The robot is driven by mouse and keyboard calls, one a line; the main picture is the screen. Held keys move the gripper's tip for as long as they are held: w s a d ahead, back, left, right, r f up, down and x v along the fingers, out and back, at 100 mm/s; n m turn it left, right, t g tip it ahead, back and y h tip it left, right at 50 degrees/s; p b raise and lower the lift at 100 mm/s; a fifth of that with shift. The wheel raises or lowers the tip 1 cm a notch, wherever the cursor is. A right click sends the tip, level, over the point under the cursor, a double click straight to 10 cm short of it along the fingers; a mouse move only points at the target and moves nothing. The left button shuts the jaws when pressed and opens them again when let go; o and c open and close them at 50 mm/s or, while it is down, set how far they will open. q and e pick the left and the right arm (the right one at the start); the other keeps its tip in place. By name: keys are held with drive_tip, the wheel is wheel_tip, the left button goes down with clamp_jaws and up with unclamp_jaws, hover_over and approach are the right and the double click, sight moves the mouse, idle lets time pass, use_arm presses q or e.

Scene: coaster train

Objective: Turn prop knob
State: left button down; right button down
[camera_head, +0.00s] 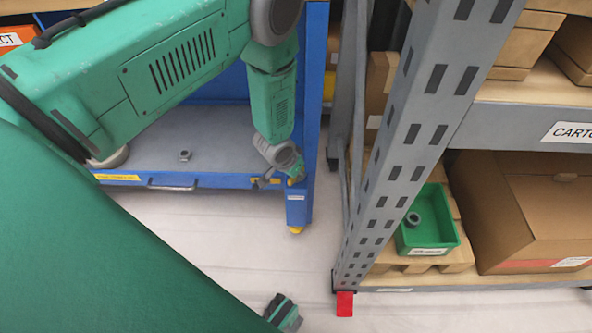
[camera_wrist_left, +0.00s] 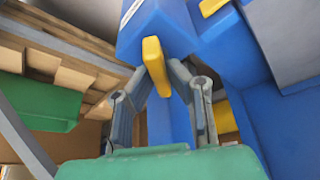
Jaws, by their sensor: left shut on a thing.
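The prop knob (camera_wrist_left: 156,66) is a flat yellow lever on the blue cart, upright and slightly tilted in the left wrist view. The two grey fingers of my left gripper (camera_wrist_left: 163,72) are closed in on it, one on each side. In the head view my left gripper (camera_head: 278,179) reaches the cart's front right corner, and a small part of the knob shows beside it. My arm and gripper hide most of the knob there.
The blue cart (camera_head: 130,180) has a grey shelf with a small grey ring-shaped part (camera_head: 185,155) on it. To the right stands a grey perforated rack post (camera_head: 385,165). Behind it are a green bin (camera_head: 428,235) and a cardboard box (camera_head: 525,215). Pale floor lies between.

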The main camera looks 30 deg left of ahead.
use_arm(q)
drive_tip(key=n, duration=0.1)
drive_tip(key=n+y, duration=0.1)
drive_tip(key=shift+w+r+n+p, duration=0.15)
drive_tip(key=shift+n+p, duration=0.2)
drive_tip(key=shift+n, duration=0.05)
drive_tip(key=shift+n+y, duration=0.7)
drive_tip(key=shift+n, duration=1.1)
drive_tip(key=c, duration=1.6)
unclamp_jaws()
drive_tip(key=shift+o, duration=0.2)
drive_tip(key=v, duration=1.1)
drive_tip(key=shift+d+r, duration=0.15)
drive_tip(key=shift+r, duration=0.3)
